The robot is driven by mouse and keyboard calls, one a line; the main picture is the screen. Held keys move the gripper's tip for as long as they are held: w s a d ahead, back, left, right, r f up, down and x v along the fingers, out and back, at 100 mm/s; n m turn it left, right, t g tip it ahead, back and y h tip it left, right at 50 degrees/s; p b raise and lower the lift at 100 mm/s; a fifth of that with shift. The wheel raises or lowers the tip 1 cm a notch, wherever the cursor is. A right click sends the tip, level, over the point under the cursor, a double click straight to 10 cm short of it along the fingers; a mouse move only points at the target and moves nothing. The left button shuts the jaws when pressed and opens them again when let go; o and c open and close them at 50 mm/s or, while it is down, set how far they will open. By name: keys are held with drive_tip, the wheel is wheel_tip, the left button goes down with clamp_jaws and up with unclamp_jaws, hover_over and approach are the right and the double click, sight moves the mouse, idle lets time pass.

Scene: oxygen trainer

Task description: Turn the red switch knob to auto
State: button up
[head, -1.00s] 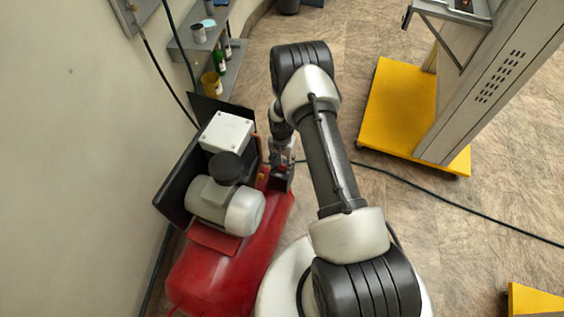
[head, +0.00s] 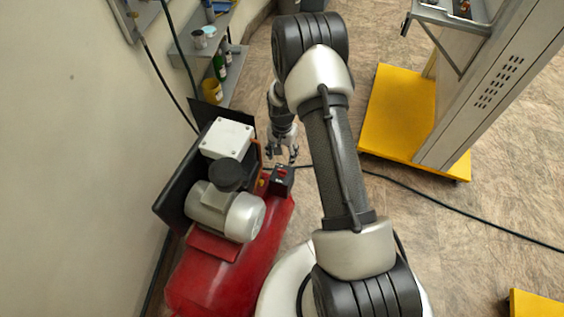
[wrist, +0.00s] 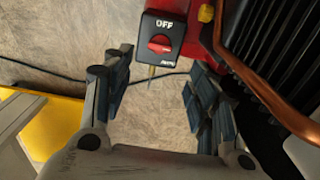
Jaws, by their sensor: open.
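The red switch knob (wrist: 161,43) sits on a black switch box (wrist: 153,66) at the top middle of the wrist view. In the head view the knob (head: 281,172) shows at the end of the red tank. My gripper (wrist: 158,82) is open and empty, its fingers apart and short of the box. It also shows in the head view (head: 283,158), just beyond the box.
The red compressor tank (head: 215,283) carries a grey motor (head: 226,210). A copper pipe (wrist: 265,90) and dark fins (wrist: 275,40) lie close right of my gripper. A black cable (head: 440,205) crosses the floor.

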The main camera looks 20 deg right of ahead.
drive_tip(key=shift+r, duration=1.4)
drive_tip(key=shift+r, duration=0.1)
drive_tip(key=s+a+r+n+t, duration=0.1)
drive_tip(key=s+a+r+n, duration=0.15)
drive_tip(key=r, duration=0.95)
drive_tip(key=s+a+r+n+t, duration=0.1)
drive_tip(key=s+a+r, duration=0.2)
drive_tip(key=r, duration=0.9)
drive_tip(key=s+a+r+n+t, duration=0.1)
drive_tip(key=s+a+r+n, duration=0.1)
drive_tip(key=s+r, duration=0.4)
drive_tip(key=s+a+r+n+t, duration=0.1)
drive_tip(key=s+r, duration=0.5)
drive_tip(key=s, duration=1)
drive_tip(key=a+n, duration=0.1)
drive_tip(key=n, duration=0.1)
drive_tip(key=shift+a+n+t, duration=0.3)
drive_tip(key=shift+a+n, duration=0.05)
